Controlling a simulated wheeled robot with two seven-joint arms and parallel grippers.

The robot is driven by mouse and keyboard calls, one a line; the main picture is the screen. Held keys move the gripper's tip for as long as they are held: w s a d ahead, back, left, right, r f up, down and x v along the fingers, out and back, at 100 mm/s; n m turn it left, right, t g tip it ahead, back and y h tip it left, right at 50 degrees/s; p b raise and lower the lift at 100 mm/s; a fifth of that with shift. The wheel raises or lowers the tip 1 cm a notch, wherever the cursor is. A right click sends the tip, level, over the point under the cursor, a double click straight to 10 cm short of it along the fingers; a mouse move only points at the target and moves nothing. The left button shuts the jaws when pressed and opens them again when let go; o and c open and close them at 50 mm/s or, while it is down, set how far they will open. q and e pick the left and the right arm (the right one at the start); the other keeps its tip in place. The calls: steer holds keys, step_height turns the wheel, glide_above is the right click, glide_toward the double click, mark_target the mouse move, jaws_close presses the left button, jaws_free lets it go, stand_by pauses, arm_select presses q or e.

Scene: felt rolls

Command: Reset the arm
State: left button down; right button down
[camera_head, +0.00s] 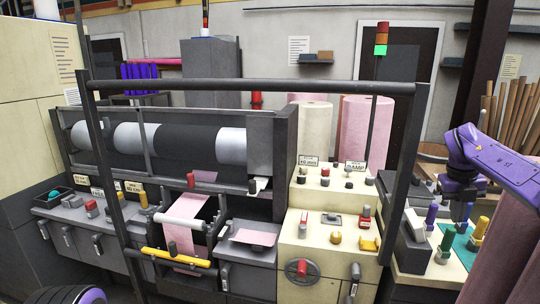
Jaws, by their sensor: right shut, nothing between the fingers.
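My right arm (500,165) is purple and comes in from the right edge, bending down at its elbow. My right gripper (459,220) points down over the right end of the machine bench, among small coloured tools near a teal mat (462,252). It is shut and holds nothing. It is small here, and I cannot tell whether it touches anything below. My left gripper is out of view.
A dark metal frame (230,86) stands in front of a machine with a large roller (185,145). Pink sheet (185,212) hangs below it. A cream control panel (320,228) carries knobs. A pink roll (510,250) stands close at the lower right, and wooden tubes (515,115) stand behind.

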steer(key=w+a+f+n+t+h, duration=0.1)
steer(key=w+a+f+n+h, duration=0.15)
steer(key=f+n+h, duration=0.3)
steer(key=w+a+f+n+t+h, duration=0.1)
steer(key=a+f+n+t+h, duration=0.2)
steer(key=f, duration=0.4)
steer(key=s+a+f+n+t+y+b, duration=0.1)
steer(key=s+a+f+n+t, duration=0.1)
steer(key=a+f+n, duration=0.4)
steer(key=s+a+f+n+t, duration=0.1)
steer(key=a+f+n+t, duration=0.15)
steer(key=f+n, duration=0.45)
steer(key=s+a+f+n+y+b, duration=0.1)
steer(key=s+a+f+n+y, duration=0.2)
steer(key=s+f, duration=0.4)
steer(key=s+a+f+n+y, duration=0.2)
steer(key=s+a+f+n, duration=0.1)
steer(key=s+a+f, duration=0.3)
steer(key=s+f+n+g, duration=0.2)
steer(key=s+f, duration=0.2)
steer(key=s, duration=0.8)
steer(key=s+f+n+g+y+b, duration=0.1)
steer(key=s+f+n+g, duration=0.2)
steer(key=s, duration=0.9)
steer(key=shift+d+f, duration=0.2)
steer(key=shift+f, duration=0.3)
steer(key=shift+n+y, duration=0.25)
